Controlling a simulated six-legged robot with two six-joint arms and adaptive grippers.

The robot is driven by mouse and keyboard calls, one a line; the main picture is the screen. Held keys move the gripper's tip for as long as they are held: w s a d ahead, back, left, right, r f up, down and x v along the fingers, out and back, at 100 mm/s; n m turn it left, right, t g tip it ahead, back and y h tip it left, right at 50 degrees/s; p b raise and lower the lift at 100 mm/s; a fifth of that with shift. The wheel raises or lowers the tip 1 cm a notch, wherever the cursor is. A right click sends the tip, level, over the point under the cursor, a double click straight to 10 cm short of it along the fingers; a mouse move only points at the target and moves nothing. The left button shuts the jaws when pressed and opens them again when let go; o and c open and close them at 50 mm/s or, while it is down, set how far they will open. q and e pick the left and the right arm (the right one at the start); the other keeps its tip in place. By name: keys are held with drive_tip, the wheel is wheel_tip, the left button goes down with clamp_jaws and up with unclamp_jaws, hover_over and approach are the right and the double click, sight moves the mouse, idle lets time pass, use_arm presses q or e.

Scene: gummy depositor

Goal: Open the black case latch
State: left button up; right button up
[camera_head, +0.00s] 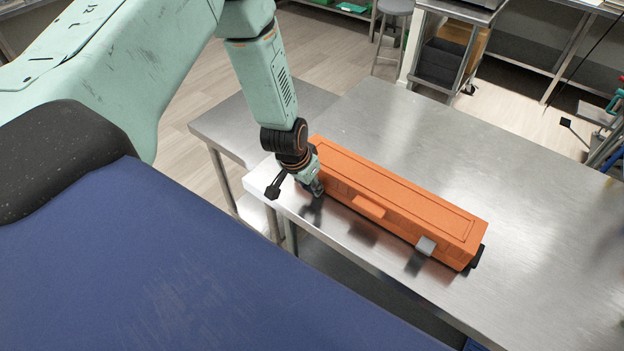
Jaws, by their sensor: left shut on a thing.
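A long orange case (395,185) lies closed on the steel table; it looks orange, not black. A silver latch (426,246) sits at the right end of its front side, and an orange handle (369,206) is in the middle of that side. My left gripper (317,187) is at the left end of the front side, its fingers low against the case. It is shut on what appears to be the left latch, which the fingers hide. My right gripper is not in view.
The steel table (520,190) is bare behind and to the right of the case. Its front edge runs close to the case. A lower steel table (230,130) stands behind on the left. A stool (394,20) and a cart (450,50) stand farther back.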

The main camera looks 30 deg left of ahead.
sight(302, 210)
use_arm(q)
drive_tip(key=shift+s+f+t+b, duration=0.35)
drive_tip(key=shift+f+t+b, duration=0.3)
drive_tip(key=shift+b, duration=0.5)
drive_tip(key=shift+s+f+t+b, duration=0.25)
drive_tip(key=shift+s+t+b, duration=0.2)
drive_tip(key=shift+t+b, duration=0.15)
drive_tip(key=f+t+b, duration=0.1)
drive_tip(key=b, duration=0.1)
drive_tip(key=s+f+t+b, duration=0.1)
drive_tip(key=t+b, duration=0.1)
drive_tip(key=shift+a+t+h, duration=0.1)
drive_tip(key=shift+t+h, duration=0.15)
drive_tip(key=shift+h, duration=0.05)
drive_tip(key=shift+s+f+t+b, duration=0.25)
drive_tip(key=shift+f+t+b, duration=0.15)
drive_tip(key=shift+t+b, duration=1)
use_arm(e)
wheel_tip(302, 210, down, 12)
use_arm(q)
drive_tip(key=shift+g, duration=0.3)
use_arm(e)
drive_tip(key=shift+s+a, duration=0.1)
use_arm(q)
drive_tip(key=o, duration=1.2)
drive_tip(key=shift+w, duration=0.1)
drive_tip(key=shift+c, duration=0.2)
drive_tip(key=shift+r, duration=0.15)
